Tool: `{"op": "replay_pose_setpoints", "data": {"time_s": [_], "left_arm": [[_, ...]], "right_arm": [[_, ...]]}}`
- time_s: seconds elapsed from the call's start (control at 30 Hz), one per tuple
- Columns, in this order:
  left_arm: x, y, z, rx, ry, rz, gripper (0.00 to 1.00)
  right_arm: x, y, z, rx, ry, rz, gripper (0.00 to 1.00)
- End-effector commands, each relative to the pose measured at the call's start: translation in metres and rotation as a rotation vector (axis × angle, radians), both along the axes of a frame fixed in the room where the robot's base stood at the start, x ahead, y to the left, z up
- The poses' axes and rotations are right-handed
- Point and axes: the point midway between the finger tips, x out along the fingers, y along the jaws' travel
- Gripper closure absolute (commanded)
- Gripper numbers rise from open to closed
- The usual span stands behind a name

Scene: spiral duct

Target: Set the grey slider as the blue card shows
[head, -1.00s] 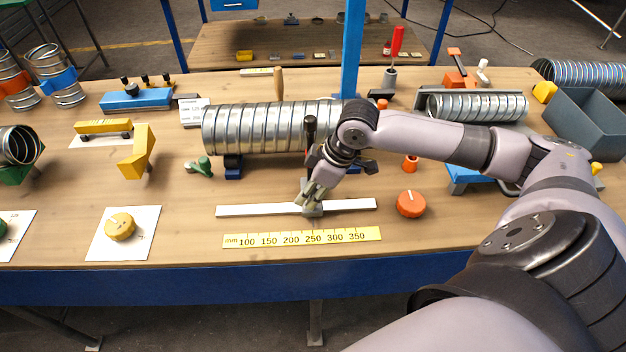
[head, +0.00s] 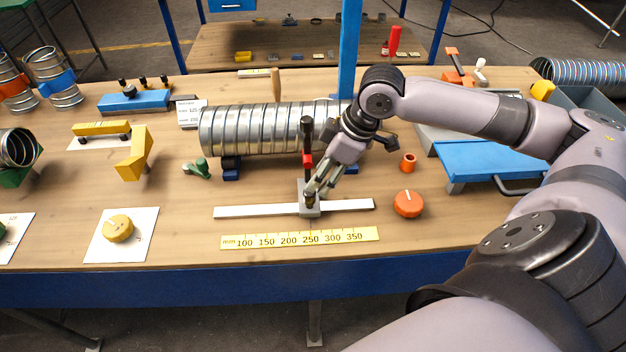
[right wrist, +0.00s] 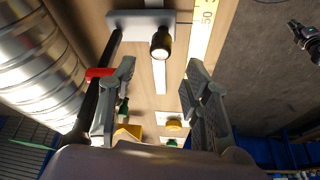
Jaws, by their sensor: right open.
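The grey slider (head: 310,207) sits on the white rail (head: 250,211), above roughly the 250 mark of the yellow mm scale (head: 300,238). In the right wrist view the grey slider (right wrist: 128,22) shows at the top with a dark round knob (right wrist: 160,42). My right gripper (head: 318,190) is at the slider's knob in the head view. In the right wrist view my right gripper (right wrist: 160,88) is open, with nothing between its fingers; the knob lies beyond the fingertips. I cannot make out a blue card. My left gripper is not in view.
A ribbed metal duct (head: 260,130) lies behind the rail. A black upright rod with a red ring (head: 308,160) stands close to the gripper. An orange dial (head: 408,204) is right of the rail. A yellow dial (head: 118,228) sits on a white card at left.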

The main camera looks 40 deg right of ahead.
Motion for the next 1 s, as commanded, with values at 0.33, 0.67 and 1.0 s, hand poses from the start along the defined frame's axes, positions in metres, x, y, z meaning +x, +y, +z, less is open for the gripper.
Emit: {"op": "replay_pose_setpoints", "data": {"time_s": [0.33, 0.67, 1.0], "left_arm": [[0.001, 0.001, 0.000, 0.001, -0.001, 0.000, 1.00], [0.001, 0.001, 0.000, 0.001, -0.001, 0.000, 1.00], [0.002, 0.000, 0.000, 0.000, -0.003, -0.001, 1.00]], "right_arm": [[-0.012, -0.012, 0.039, -0.001, 0.001, 0.000, 0.56], [-0.013, -0.012, 0.040, 0.001, 0.001, 0.000, 0.56], [-0.013, -0.012, 0.040, 0.001, 0.001, 0.000, 0.56]]}}
